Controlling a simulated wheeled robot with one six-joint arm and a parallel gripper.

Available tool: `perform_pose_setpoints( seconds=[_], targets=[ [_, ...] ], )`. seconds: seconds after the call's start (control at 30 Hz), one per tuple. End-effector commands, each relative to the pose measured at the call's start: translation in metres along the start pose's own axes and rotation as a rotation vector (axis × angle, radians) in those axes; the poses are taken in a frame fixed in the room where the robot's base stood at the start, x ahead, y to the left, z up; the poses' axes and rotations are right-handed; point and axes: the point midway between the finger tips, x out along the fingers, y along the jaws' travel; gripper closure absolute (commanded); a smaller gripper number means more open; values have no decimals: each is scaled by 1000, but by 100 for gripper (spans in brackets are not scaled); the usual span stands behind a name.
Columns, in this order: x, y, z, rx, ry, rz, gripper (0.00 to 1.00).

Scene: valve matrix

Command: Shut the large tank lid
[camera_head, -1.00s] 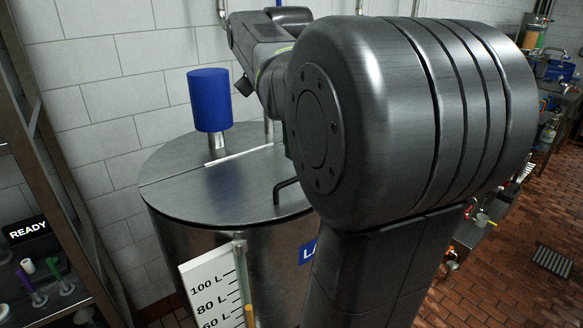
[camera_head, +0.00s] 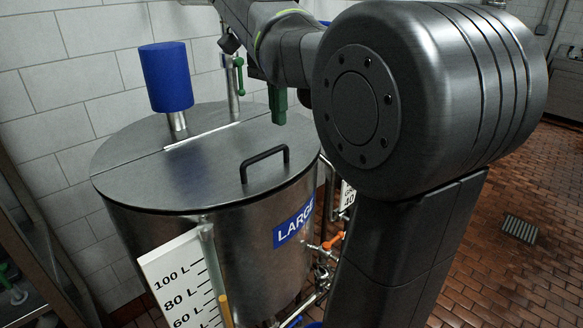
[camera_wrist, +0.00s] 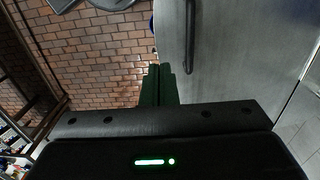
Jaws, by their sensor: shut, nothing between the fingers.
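The large tank (camera_head: 235,255) is a steel cylinder with a blue "LARGE" label. Its lid (camera_head: 200,178) is the front part of the round grey top and lies flat over the tank, with no gap that I can see. A black bar handle (camera_head: 265,160) stands near the lid's front right edge. My gripper (camera_head: 277,115), with green fingers, is above the lid behind the handle, shut and empty. In the wrist view, the closed fingers (camera_wrist: 158,85) point past the lid (camera_wrist: 225,60), with the handle (camera_wrist: 190,40) to their right.
A blue cylinder (camera_head: 166,78) rises from the back of the tank top. A white level scale (camera_head: 180,285) stands at the tank's front left. Pipes with an orange-handled valve (camera_head: 333,241) run at its right. Brick floor (camera_head: 490,270) is open at right.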

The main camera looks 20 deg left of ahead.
Motion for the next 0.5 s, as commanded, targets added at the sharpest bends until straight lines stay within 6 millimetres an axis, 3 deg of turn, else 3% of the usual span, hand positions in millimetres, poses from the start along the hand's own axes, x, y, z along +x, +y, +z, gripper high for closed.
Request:
perform_pose_setpoints(
  seconds=[0.3,0.5],
  targets=[
    [68,1,0,1,-1,3,100],
    [102,1,0,2,-1,2,100]
  ],
)
